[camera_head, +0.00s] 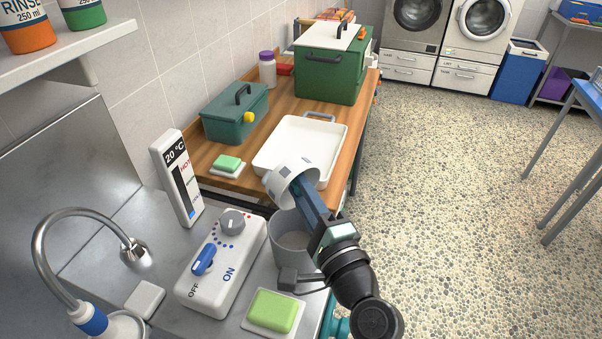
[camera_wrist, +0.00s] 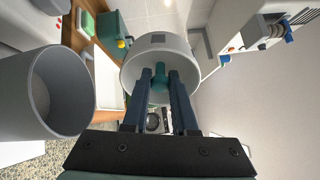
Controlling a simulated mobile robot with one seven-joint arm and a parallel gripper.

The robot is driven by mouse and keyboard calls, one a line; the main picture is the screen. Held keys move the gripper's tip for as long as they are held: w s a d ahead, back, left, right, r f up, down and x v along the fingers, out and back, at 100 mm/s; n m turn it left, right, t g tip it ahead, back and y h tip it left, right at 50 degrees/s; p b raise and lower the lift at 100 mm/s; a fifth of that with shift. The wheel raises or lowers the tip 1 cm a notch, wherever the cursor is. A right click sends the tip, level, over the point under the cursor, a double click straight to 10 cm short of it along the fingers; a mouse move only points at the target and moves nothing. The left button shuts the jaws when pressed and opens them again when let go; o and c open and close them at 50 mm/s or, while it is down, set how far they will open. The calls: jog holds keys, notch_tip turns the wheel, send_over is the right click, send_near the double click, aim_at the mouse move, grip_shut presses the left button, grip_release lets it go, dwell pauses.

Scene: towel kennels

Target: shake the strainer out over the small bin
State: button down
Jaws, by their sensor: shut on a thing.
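The strainer (camera_head: 281,180) is a short white cup with dark square patches. It is tilted in the head view and also shows in the wrist view (camera_wrist: 178,46). My gripper (camera_wrist: 161,78) is shut on its teal stem, inside the cup's outline in the wrist view. The small bin (camera_head: 287,252) is a grey open cylinder at the metal counter's edge. Its open mouth shows to the left of the strainer in the wrist view (camera_wrist: 22,92). The strainer is held higher than the bin and apart from it. The strainer's inside contents cannot be made out.
A white tray (camera_head: 269,155) lies on the wooden bench behind the strainer. A control box (camera_head: 215,285) with knobs stands left of the bin, and a green soap (camera_head: 270,311) lies in front. A faucet (camera_head: 42,240) is at the left.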

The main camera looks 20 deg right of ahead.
aim_at(299, 168)
jog(key=shift+s+d+r+n+g+h+p, duration=0.2)
jog(key=shift+r+g+p, duration=0.5)
jog(key=shift+p, duration=2.65)
jog(key=shift+a+r+n+g+h+p, duration=0.2)
jog(key=shift+g+p, duration=0.9)
jog(key=shift+p, duration=2.2)
jog(key=shift+s+d+r+n+g+h+p, duration=0.25)
jog(key=shift+r+g+p, duration=0.5)
jog(key=shift+p, duration=2.6)
